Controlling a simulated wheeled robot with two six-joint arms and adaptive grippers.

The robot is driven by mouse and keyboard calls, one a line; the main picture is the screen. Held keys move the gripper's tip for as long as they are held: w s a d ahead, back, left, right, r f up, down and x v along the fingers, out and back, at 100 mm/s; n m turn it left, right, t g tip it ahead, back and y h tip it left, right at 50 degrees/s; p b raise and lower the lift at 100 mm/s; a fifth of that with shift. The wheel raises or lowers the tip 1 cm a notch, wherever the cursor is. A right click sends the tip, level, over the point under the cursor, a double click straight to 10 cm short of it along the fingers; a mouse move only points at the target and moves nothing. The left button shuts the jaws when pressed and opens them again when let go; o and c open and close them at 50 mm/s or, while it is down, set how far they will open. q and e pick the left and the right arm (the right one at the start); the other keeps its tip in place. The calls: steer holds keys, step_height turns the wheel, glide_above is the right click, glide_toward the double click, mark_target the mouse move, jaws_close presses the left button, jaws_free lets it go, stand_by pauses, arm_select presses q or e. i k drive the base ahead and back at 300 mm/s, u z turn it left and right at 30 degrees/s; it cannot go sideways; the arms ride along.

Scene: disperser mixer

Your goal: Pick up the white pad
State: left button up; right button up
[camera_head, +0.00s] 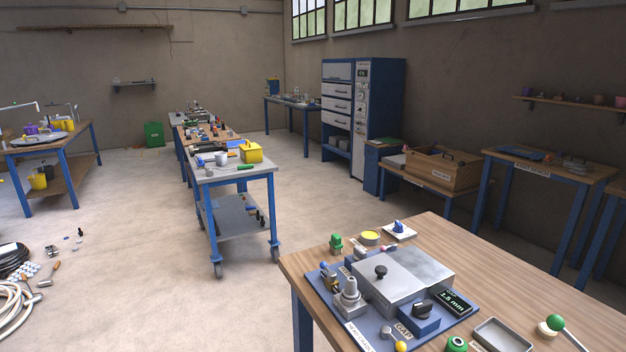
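A white square pad (409,236) lies near the back edge of the wooden table at the front right. A small blue knob-like object (398,226) stands on it and hides its middle. Neither of my grippers shows in the head view.
A blue mixer base (383,342) with grey metal blocks (412,270), a dial and a small display fills the middle of the wooden table (480,258). A yellow-topped tin (370,237) and a green object (336,243) stand left of the pad. The tabletop right of it is clear.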

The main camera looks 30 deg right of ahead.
mark_target(580, 171)
steer(key=i, duration=4.45)
steer(key=z, duration=3.1)
steer(key=i, duration=4.7)
steer(key=z, duration=1.55)
